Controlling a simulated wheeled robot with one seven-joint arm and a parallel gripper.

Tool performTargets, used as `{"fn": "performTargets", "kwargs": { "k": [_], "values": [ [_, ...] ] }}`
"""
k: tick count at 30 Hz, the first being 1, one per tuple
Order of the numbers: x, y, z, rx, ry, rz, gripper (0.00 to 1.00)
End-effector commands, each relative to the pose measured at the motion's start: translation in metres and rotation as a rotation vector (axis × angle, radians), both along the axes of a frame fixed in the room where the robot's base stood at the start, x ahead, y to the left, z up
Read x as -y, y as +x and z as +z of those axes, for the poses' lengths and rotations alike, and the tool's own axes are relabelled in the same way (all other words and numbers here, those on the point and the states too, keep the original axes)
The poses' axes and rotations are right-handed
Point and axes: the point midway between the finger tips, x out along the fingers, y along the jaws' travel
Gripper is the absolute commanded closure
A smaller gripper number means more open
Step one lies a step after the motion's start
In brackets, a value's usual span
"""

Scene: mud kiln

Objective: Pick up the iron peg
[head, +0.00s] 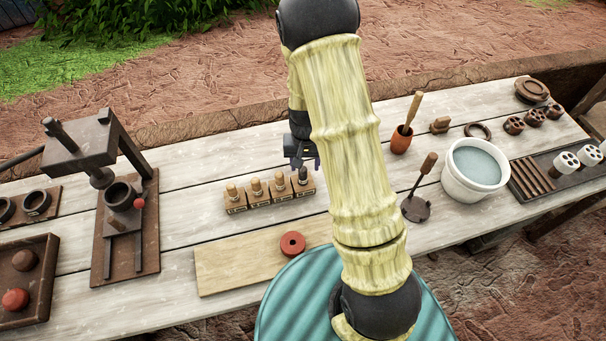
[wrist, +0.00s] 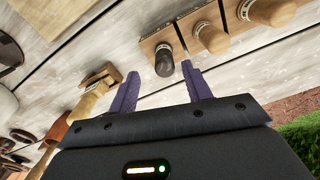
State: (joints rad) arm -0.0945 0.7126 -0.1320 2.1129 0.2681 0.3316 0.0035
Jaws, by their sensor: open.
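The iron peg (head: 303,175) is dark and stands upright in the rightmost of a row of small wooden blocks (head: 271,196). Lighter wooden pegs (head: 255,184) stand in the other blocks. In the wrist view the iron peg (wrist: 164,60) shows its dark rounded head just beyond and between the fingertips. My gripper (head: 304,164) is over the right end of the row, open and empty. In the wrist view its two purple fingers (wrist: 160,71) are apart. I cannot tell whether the fingertips are level with the peg's head or above it.
A press (head: 120,205) stands at the left. A board (head: 225,271) with a red ring (head: 292,244) lies in front of the row. To the right are a terracotta cup (head: 401,141), a round-based tool (head: 416,209) and a white bucket (head: 474,170).

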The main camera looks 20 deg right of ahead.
Motion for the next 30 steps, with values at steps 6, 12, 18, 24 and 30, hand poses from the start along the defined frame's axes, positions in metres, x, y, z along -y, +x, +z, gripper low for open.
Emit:
{"fn": "performTargets", "kwargs": {
  "k": [6, 12, 18, 24, 30],
  "values": [
    [0.0, 0.0, 0.0, 0.001, 0.0, 0.001, 0.51],
    [-0.001, 0.001, -0.008, -0.002, 0.0, 0.001, 0.51],
    [-0.007, 0.003, -0.03, -0.004, 0.0, 0.003, 0.51],
    [-0.007, 0.004, -0.05, -0.001, -0.001, 0.004, 0.51],
    [-0.007, 0.004, -0.052, 0.0, 0.0, 0.003, 0.51]
  ]
}}
